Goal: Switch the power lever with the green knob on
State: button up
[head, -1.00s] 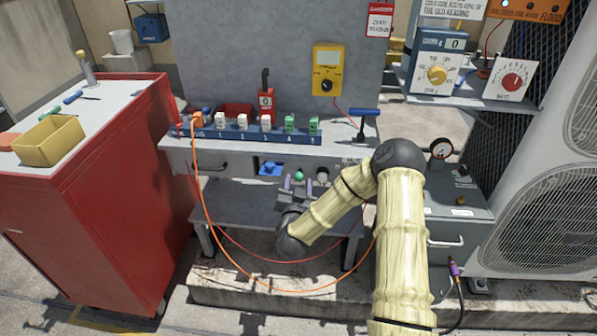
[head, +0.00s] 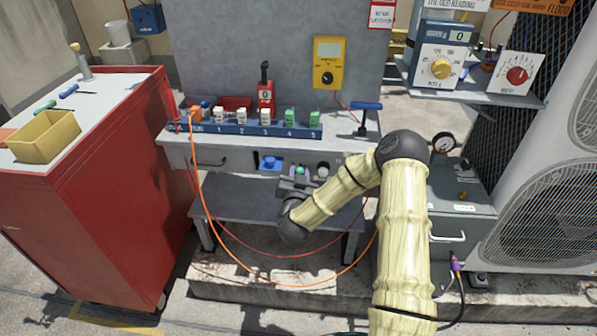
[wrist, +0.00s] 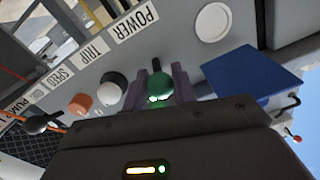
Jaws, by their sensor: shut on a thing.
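The power lever's green knob (wrist: 160,88) sits between the two purple fingers of my gripper (wrist: 158,86) in the wrist view, close to a label reading POWER (wrist: 135,24). A short dark stem shows just beyond the knob. In the head view the green knob (head: 299,170) shows on the front of the grey bench, with my gripper (head: 299,176) closed around it from the front. Most of the lever is hidden by the fingers.
A white knob (wrist: 111,84) and an orange knob (wrist: 80,104) stand beside the lever. A blue block (wrist: 252,79) is on its other side. The red cabinet (head: 95,190) stands left of the bench; grey condensers (head: 550,200) stand at the right.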

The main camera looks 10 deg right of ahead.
jog(key=r+p, duration=0.1)
jog(key=p, duration=0.2)
jog(key=shift+g, duration=0.4)
jog(key=shift+w+d+r+g+y+p, duration=0.1)
jog(key=shift+w+r+g+y+p, duration=0.15)
jog(key=shift+g+p, duration=0.7)
jog(key=shift+s+f+t+p, duration=0.1)
jog(key=shift+t+p, duration=0.15)
jog(key=shift+p, duration=0.25)
jog(key=shift+f, duration=0.1)
jog(key=o, duration=0.9)
jog(key=shift+o, duration=0.2)
